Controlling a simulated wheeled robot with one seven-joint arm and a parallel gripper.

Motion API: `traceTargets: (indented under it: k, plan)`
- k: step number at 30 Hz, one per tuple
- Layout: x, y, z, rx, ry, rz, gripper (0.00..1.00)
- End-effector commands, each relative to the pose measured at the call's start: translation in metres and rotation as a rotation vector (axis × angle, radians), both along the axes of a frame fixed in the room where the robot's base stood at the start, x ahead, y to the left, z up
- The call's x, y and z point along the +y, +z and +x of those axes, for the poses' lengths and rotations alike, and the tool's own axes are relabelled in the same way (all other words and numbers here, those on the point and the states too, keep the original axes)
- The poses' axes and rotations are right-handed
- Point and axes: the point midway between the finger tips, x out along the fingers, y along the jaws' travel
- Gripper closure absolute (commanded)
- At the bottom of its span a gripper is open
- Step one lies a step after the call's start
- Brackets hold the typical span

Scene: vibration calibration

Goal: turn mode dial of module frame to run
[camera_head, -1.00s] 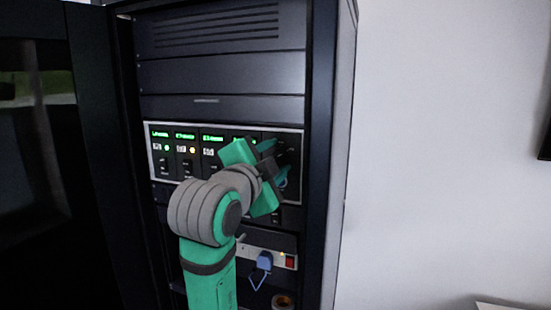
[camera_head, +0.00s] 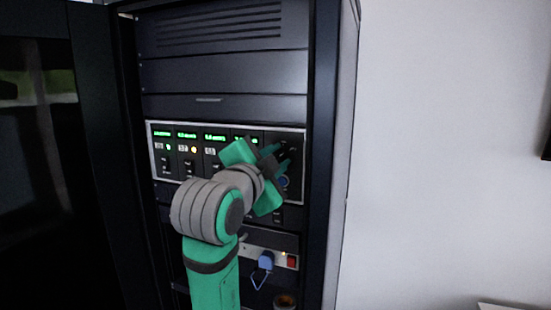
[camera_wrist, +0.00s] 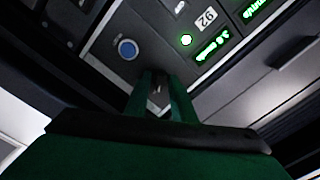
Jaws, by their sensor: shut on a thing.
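The module frame (camera_head: 228,125) is a light-edged row of dark modules in the rack, each with a green display at its top. My gripper (camera_head: 282,155) is at the rightmost panel of the frame. In the wrist view, its two green fingers (camera_wrist: 160,88) are closed together against the dark panel. They are shut on the mode dial, which is mostly hidden between them; its marks and pointer cannot be read. A round blue button (camera_wrist: 127,49) is beside the fingers, apart from them, and also shows in the head view (camera_head: 284,181).
The dark rack's right post (camera_head: 327,150) stands close to the right of my gripper. Below are a power strip with a red switch (camera_head: 292,261), a blue plug (camera_head: 265,260) and a roll (camera_head: 285,301). A dark door (camera_head: 95,150) is at the left.

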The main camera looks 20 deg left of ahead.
Motion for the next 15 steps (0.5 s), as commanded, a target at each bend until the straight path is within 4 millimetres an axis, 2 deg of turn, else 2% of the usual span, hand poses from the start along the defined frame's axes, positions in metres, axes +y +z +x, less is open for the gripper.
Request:
traceTargets:
  k: [15]
  plan:
    - [-0.0026,0.0035,-0.002,0.008,-0.008,-0.437,1.0]
